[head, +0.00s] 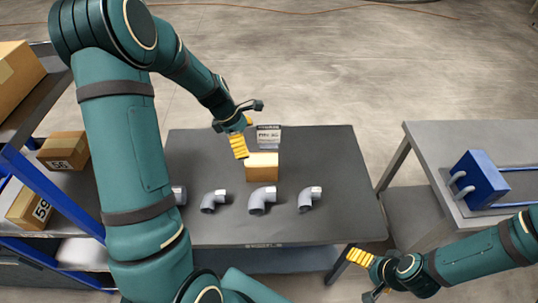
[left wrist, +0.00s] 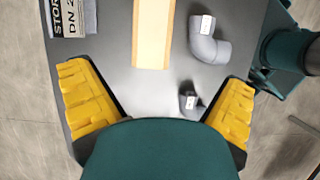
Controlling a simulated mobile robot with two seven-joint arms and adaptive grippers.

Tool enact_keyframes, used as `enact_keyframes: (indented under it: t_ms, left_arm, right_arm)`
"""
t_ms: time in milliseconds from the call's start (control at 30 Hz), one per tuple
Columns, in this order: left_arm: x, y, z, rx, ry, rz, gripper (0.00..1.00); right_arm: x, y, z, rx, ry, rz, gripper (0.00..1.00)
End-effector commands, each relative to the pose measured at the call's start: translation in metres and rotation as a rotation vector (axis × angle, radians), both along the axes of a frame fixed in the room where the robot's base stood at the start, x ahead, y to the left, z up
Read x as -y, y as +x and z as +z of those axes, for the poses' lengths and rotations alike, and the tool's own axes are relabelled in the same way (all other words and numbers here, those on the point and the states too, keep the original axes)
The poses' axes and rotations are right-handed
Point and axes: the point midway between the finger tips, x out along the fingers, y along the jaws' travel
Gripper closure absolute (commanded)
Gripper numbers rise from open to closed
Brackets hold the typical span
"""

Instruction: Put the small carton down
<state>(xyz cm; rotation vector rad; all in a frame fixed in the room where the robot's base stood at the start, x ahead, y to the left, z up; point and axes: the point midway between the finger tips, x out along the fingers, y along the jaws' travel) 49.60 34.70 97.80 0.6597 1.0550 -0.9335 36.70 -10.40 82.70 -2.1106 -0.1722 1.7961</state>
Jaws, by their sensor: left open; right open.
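The small carton (head: 262,167), a light brown box, rests on the dark grey table (head: 345,165) near its middle. My left gripper (head: 240,142) is beside it, up and to the left in the head view. In the left wrist view the carton (left wrist: 153,32) is at the top centre, beyond the wide-apart yellow fingers (left wrist: 157,78), with nothing between them. My right gripper (head: 362,275) is open and empty off the table's front right corner.
Several grey pipe elbows (head: 262,199) lie in a row in front of the carton. A labelled block (head: 268,135) stands behind it. A shelf with cartons (head: 63,151) is at left. A blue block with pipes (head: 480,180) sits on the right bench (head: 440,150).

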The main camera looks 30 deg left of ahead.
Motion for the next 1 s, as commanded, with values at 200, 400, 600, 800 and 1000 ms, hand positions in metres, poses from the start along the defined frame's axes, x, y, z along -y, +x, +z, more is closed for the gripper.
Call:
enact_keyframes:
  t_ms: [200,400,600,800,1000]
  left_arm:
    - [-0.003,0.004,-0.008,-0.02,-0.026,0.066,0.0]
    - [0.01,0.012,-0.045,-0.019,-0.026,0.065,0.0]
    - [0.018,0.017,-0.067,-0.018,-0.023,0.063,0.0]
    - [0.019,0.019,-0.079,-0.018,-0.024,0.063,0.0]
    - [0.023,0.026,-0.108,-0.018,-0.025,0.062,0.0]
  right_arm:
    - [0.0,-0.001,-0.003,-0.002,0.0,0.002,0.0]
    - [-0.001,-0.003,-0.01,-0.007,0.002,0.005,0.0]
    - [-0.001,-0.004,-0.013,-0.01,0.002,0.007,0.0]
    - [-0.001,-0.005,-0.015,-0.011,0.002,0.009,0.0]
    - [-0.001,-0.007,-0.021,-0.016,0.004,0.012,0.0]
